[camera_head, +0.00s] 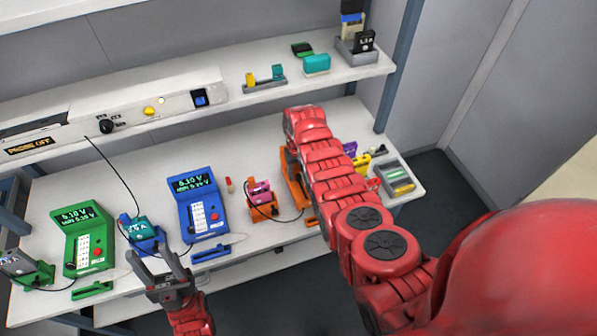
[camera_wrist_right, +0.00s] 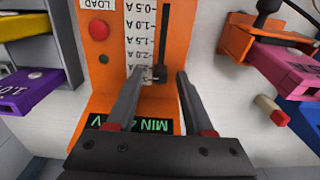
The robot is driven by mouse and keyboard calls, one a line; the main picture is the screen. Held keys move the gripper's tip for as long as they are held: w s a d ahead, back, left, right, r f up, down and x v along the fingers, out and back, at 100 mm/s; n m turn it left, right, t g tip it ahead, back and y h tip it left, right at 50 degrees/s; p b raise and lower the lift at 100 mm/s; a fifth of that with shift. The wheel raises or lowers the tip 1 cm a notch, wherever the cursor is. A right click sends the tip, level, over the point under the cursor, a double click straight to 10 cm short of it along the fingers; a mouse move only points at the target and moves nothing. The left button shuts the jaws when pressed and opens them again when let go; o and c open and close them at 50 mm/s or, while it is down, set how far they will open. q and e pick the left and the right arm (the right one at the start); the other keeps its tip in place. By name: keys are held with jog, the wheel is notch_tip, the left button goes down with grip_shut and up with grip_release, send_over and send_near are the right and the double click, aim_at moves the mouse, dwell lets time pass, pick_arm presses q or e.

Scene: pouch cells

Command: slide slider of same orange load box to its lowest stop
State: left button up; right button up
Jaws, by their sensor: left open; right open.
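The orange load box (camera_head: 296,186) is mostly hidden behind my right arm in the head view. The right wrist view shows its face close up (camera_wrist_right: 180,45), with a red button (camera_wrist_right: 99,31), a white ampere scale (camera_wrist_right: 139,35), a black slider slot (camera_wrist_right: 164,30) and a display (camera_wrist_right: 145,125). The dark slider knob (camera_wrist_right: 159,73) is at the display-side end of the visible slot. My right gripper (camera_wrist_right: 160,77) is open, its fingertips on either side of the knob; contact cannot be told. My left gripper (camera_head: 158,262) is open and empty at the table's front edge.
A blue load box (camera_head: 205,205) and a green one (camera_head: 88,240) stand to the left. An orange holder with a pink cell (camera_head: 261,190) is beside the orange box. A yellow cell (camera_head: 361,162) and grey tray (camera_head: 396,180) are right. A shelf (camera_head: 215,105) runs behind.

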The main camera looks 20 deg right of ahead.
grip_shut()
dwell(0.3)
dwell(1.2)
